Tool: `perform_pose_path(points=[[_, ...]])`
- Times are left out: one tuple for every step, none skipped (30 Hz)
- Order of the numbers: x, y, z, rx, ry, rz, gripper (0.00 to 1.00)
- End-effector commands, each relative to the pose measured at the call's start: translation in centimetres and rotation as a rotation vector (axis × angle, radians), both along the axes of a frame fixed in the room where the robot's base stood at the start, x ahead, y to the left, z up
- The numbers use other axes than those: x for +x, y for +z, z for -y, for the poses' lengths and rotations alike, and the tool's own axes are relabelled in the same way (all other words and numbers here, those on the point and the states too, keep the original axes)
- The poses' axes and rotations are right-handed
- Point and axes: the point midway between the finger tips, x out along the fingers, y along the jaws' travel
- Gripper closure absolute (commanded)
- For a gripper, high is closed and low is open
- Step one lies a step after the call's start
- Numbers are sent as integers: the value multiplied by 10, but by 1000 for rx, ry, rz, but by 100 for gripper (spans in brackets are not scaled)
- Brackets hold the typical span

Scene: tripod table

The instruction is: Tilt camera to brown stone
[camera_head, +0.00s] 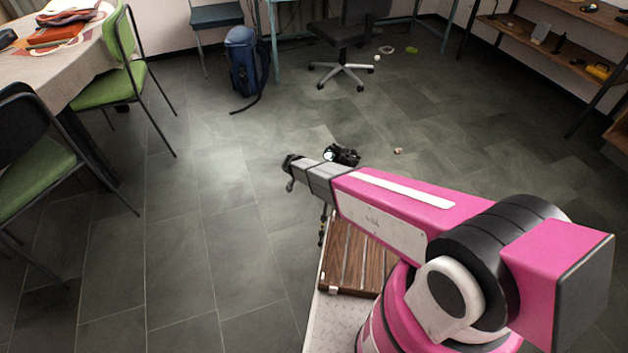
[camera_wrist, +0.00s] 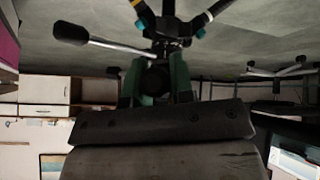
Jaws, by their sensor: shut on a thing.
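My gripper (camera_wrist: 155,82) fills the lower middle of the wrist view, with dark green fingers on both sides of a dark round part. It is shut on this part, seemingly the head of the tripod (camera_wrist: 170,28); the exact grip is too dark to tell. A dark handle (camera_wrist: 70,33) sticks out to the left there. In the head view, the black camera (camera_head: 345,154) shows just behind my forearm, with a bright spot at its left. My forearm hides most of the tripod. A small brownish object (camera_head: 398,151), perhaps the brown stone, lies on the floor to the camera's right.
A blue backpack (camera_head: 243,62) and an office chair (camera_head: 342,45) stand at the back. Green chairs (camera_head: 110,88) and a covered table (camera_head: 50,65) are at the left. Shelves (camera_head: 560,45) are at the right. The grey floor (camera_head: 215,185) between is mostly clear.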

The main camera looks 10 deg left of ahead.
Motion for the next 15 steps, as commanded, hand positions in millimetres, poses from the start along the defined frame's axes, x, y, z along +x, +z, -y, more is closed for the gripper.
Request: perform_pose_path(points=[[0, 2, 0, 6, 1, -7, 100], [0, 2, 0, 9, 2, -10, 100], [0, 3, 0, 13, 3, -15, 100], [1, 3, 0, 14, 2, -17, 100], [1, 4, 0, 16, 2, -20, 100], [1, 4, 0, 19, 2, -23, 100], [1, 4, 0, 21, 2, -25, 100], [1, 4, 0, 22, 2, -27, 100], [1, 4, 0, 22, 2, -28, 100], [1, 5, 0, 23, 2, -29, 100], [1, 5, 0, 24, 3, -29, 100], [1, 5, 0, 24, 3, -30, 100], [1, 5, 0, 24, 3, -30, 100], [1, 5, 0, 24, 3, -30, 100], [1, 5, 0, 24, 3, -30, 100]])
